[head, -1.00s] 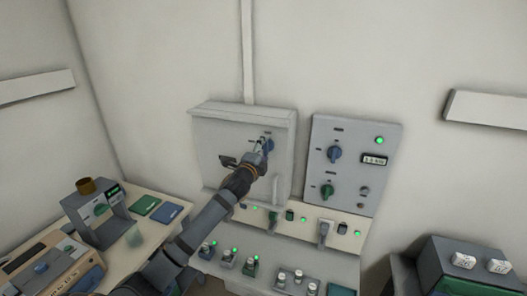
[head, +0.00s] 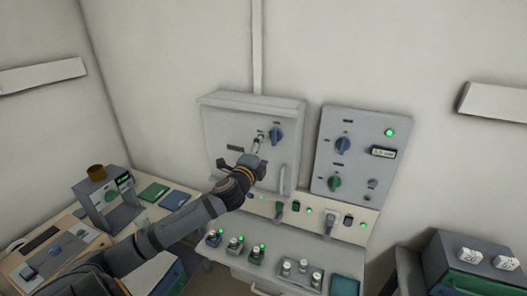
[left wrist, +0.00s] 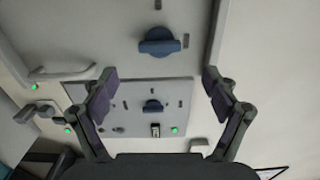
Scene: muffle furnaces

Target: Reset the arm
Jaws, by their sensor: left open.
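My left arm reaches up from the lower left in the head view. Its gripper (head: 257,148) is open and empty, in front of the grey wall cabinet (head: 222,128), a little left of and below the cabinet's blue rotary knob (head: 276,136). It appears apart from the knob. In the left wrist view the two fingers of the gripper (left wrist: 158,80) are spread wide with nothing between them. The blue knob (left wrist: 160,42) shows beyond the fingertips. My right gripper is in neither view.
Right of the cabinet is a panel (head: 357,125) with a blue knob, a green knob and a lit green light. Below runs a bench (head: 240,262) with switches and small fittings. A side table (head: 150,222) at left holds instruments. A dark box (head: 455,262) stands at lower right.

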